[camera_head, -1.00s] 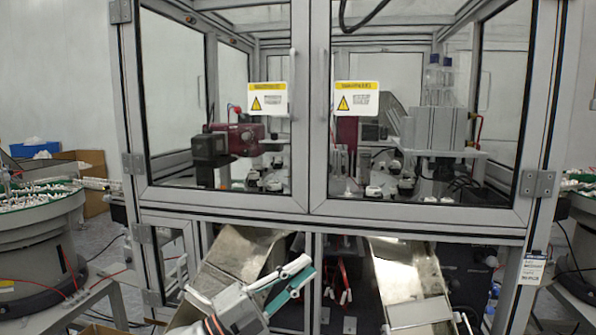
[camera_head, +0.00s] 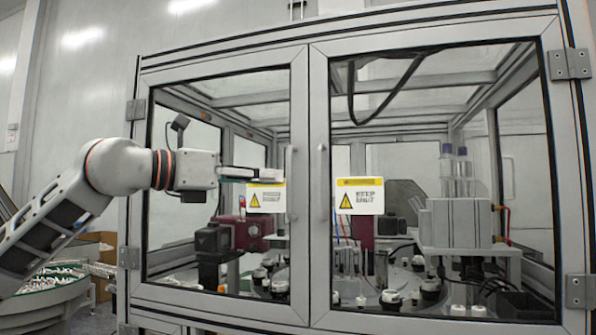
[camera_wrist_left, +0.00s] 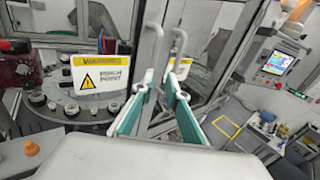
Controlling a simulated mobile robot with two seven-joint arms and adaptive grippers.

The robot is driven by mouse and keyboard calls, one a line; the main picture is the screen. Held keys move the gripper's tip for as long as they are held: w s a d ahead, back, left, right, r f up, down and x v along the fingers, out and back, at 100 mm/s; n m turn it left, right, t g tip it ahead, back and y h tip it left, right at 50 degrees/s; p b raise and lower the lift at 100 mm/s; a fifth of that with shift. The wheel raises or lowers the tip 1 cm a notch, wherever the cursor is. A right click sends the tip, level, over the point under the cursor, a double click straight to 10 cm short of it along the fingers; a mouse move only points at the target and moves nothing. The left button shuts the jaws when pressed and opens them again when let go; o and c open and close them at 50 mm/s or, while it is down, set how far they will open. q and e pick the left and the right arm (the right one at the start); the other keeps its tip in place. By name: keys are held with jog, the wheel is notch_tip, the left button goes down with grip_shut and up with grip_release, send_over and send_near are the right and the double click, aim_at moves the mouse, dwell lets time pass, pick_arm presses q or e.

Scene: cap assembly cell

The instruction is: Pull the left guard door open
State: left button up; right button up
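The left guard door (camera_head: 302,262) is a grey-framed clear panel, shut flush beside the right door. Its vertical handle (camera_head: 289,166) is on the frame edge near the middle, and it also shows in the left wrist view (camera_wrist_left: 157,42). My left gripper (camera_head: 279,176) is in front of this door, pointing right, with its tips close to the handle. In the left wrist view its two teal-lined fingers (camera_wrist_left: 157,82) are apart, with nothing clearly held between them. Whether they touch the handle cannot be told. My right gripper is out of view.
The right guard door (camera_head: 440,318) has its own handle (camera_head: 323,170) close beside the left one. Warning signs hang on both doors. A parts feeder (camera_head: 45,300) stands at the lower left. A control screen (camera_wrist_left: 277,62) is at the right in the wrist view.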

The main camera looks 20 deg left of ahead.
pick_arm(q)
jog(key=shift+t+y, duration=0.3)
jog(key=shift+t, duration=0.1)
jog(key=w+d, duration=0.1)
jog(key=w, duration=0.1)
jog(key=w+d+r+p, duration=0.1)
jog(key=w, duration=0.1)
jog(key=w+d+r, duration=0.1)
jog(key=w, duration=0.1)
jog(key=shift+w+p, duration=0.1)
jog(key=shift+p, duration=0.25)
grip_shut()
jog(key=shift+a, duration=0.1)
